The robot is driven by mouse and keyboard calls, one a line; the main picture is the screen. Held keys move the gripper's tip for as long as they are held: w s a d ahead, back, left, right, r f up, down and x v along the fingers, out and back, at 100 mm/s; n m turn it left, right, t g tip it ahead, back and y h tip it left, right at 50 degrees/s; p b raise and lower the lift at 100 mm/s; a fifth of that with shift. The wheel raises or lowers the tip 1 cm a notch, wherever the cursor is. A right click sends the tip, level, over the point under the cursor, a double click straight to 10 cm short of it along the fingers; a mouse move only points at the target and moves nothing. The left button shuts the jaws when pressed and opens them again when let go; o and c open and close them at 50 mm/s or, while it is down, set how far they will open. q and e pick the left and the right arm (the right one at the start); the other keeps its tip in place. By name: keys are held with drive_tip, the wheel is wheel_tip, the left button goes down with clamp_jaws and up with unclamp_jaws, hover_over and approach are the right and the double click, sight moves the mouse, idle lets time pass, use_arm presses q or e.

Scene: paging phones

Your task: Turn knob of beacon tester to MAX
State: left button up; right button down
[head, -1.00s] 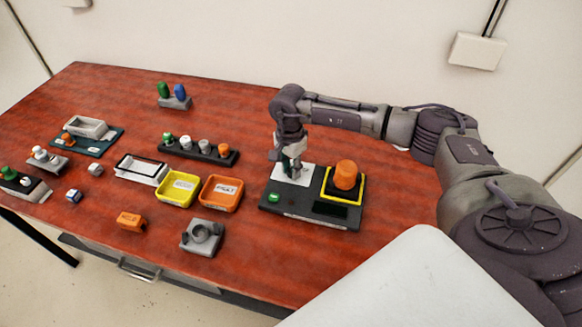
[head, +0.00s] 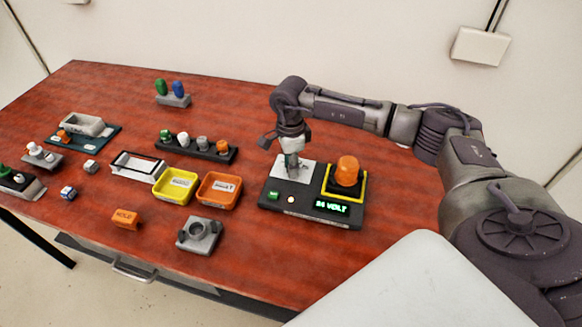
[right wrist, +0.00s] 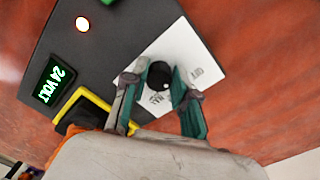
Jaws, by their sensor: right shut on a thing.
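The beacon tester (head: 283,206) is a dark box on the right half of the table. Its white dial plate (right wrist: 192,62) carries a black knob (right wrist: 159,74). My right gripper (right wrist: 158,88) is over the plate with its fingers on both sides of the knob, shut on it. In the head view the right gripper (head: 290,168) hides the knob. The display (head: 331,207) reads "24 VOLT" in green, and it also shows in the right wrist view (right wrist: 54,80). A small lamp (right wrist: 82,23) glows. The knob's pointer setting is hard to read. My left gripper is not in view.
An orange beacon (head: 347,170) stands in a yellow-edged socket on the tester's right. An orange tray (head: 219,205) and a yellow tray (head: 173,196) lie just left of the tester. A grey fixture (head: 200,243) stands in front. The table right of the tester is clear.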

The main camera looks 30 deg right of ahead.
drive_tip(key=m+b, duration=0.1)
drive_tip(key=m, duration=0.5)
drive_tip(key=shift+w+d+m+b, duration=0.1)
drive_tip(key=shift+m+b, duration=0.2)
drive_tip(key=shift+b, duration=0.1)
drive_tip(key=m, duration=0.5)
drive_tip(key=shift+d+r+m+b, duration=0.1)
drive_tip(key=shift+m+b, duration=0.2)
drive_tip(key=shift+b, duration=0.1)
drive_tip(key=c, duration=0.9)
unclamp_jaws()
wheel_tip(320, 180, up, 12)
drive_tip(key=shift+d, duration=0.15)
